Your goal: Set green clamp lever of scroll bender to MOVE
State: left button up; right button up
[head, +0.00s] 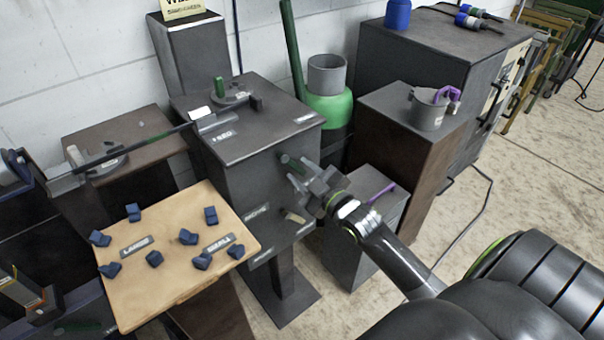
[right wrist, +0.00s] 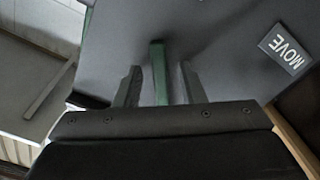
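The scroll bender is a dark grey machine (head: 235,155) on a pedestal, in the middle of the head view. Its green clamp lever (head: 291,162) sticks out from the right part of the front face. In the right wrist view the green lever (right wrist: 159,75) stands between my two fingers, with a gap on each side. My right gripper (head: 303,181) is open at the lever; it also shows in the right wrist view (right wrist: 160,84). A MOVE label (right wrist: 285,48) is on the face to the right in that view.
A wooden board (head: 180,285) with several blue blocks is at the lower left. A beige lever (head: 295,216) is below my right gripper. A grey box with a purple handle (head: 380,195) stands close on the right. A green tank (head: 330,108) is behind.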

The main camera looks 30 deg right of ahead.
jog(key=shift+w, duration=0.2)
grip_shut()
